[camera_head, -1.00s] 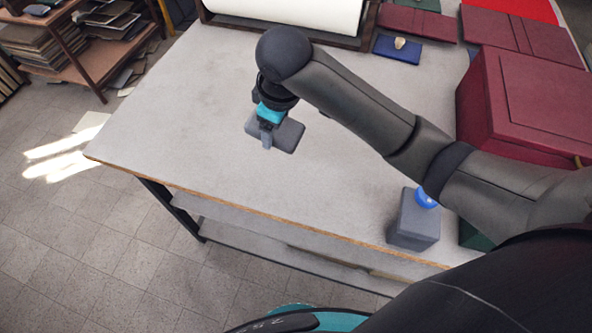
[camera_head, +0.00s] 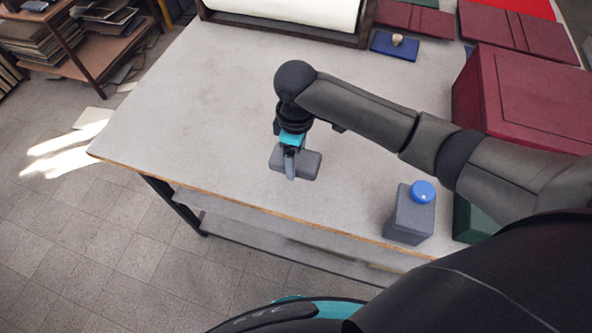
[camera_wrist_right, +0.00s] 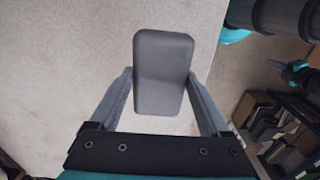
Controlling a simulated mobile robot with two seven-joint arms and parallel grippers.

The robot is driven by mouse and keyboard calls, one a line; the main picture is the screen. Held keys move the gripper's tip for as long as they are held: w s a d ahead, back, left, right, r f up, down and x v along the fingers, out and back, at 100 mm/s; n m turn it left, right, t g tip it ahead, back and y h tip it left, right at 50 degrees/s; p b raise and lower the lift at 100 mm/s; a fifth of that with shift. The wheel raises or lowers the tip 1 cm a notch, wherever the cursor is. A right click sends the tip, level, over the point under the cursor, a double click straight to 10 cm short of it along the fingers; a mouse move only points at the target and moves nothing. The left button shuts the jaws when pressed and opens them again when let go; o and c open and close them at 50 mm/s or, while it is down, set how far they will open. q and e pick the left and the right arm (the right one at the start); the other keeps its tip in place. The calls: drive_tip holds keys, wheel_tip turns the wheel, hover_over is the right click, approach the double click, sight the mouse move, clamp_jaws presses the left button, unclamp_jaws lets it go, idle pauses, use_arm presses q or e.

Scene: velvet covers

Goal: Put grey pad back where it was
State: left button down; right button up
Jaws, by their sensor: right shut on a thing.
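The grey pad (camera_head: 311,165) is a small rounded block held over the light table top. My right gripper (camera_head: 290,172) is shut on it, with a finger on either side. In the right wrist view the pad (camera_wrist_right: 162,75) sits between the two fingers of the gripper (camera_wrist_right: 162,95). Whether the pad touches the table I cannot tell. My left gripper does not show.
A grey box-shaped bottle (camera_head: 408,216) with a blue round top (camera_head: 422,192) stands near the table's front edge. A dark red box (camera_head: 530,100) is at the right. A blue pad with a small pale object (camera_head: 397,40) lies at the back. The table's left part is clear.

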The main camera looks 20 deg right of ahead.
wheel_tip(320, 180, down, 6)
drive_tip(key=shift+f+b, duration=0.25)
drive_tip(key=shift+b, duration=0.2)
drive_tip(key=o, duration=1)
drive_tip(key=shift+r, duration=0.1)
wheel_tip(320, 180, up, 12)
drive_tip(key=shift+p, duration=0.9)
